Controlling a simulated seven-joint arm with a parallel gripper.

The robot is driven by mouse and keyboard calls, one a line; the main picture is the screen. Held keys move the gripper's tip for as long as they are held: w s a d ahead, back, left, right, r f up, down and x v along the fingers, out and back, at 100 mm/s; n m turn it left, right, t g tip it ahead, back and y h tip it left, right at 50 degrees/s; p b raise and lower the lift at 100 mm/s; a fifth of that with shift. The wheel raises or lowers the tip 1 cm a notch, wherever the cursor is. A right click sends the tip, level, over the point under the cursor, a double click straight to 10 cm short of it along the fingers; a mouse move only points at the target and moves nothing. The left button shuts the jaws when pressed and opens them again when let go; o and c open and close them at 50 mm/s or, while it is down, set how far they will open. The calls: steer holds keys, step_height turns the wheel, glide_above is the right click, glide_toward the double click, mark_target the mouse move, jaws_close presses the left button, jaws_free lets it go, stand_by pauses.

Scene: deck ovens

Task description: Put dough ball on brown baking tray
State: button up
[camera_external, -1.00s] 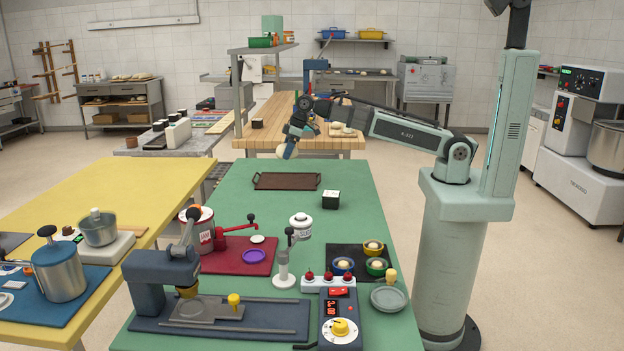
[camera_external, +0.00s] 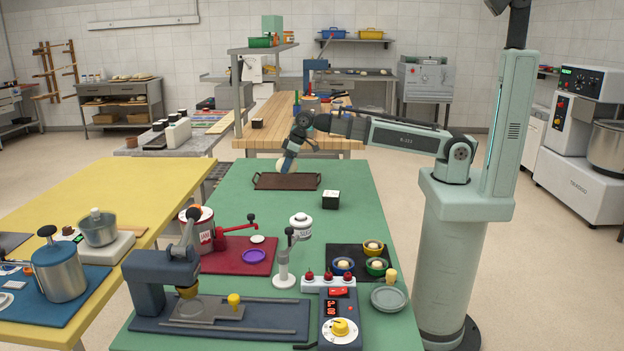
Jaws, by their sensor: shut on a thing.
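The brown baking tray (camera_external: 268,182) lies at the far end of the green table, with a handle at each short side. My gripper (camera_external: 287,162) points down over the tray's middle. It is shut on a pale dough ball (camera_external: 286,166), which shows at the fingertips. The dough ball is at or just above the tray; I cannot tell whether it touches it. Part of the ball is hidden by the fingers.
A black-and-white box (camera_external: 331,200) stands right of the tray. Nearer are a red mat (camera_external: 228,262), a white-topped stand (camera_external: 285,280), a dark mat with bowls (camera_external: 345,252) and a blue press (camera_external: 160,280). The green table (camera_external: 250,205) is clear just before the tray.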

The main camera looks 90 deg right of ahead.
steer(key=shift+f, duration=1.9)
steer(key=shift+f, duration=0.1)
steer(key=o, duration=1.1)
steer(key=shift+v, duration=6.15)
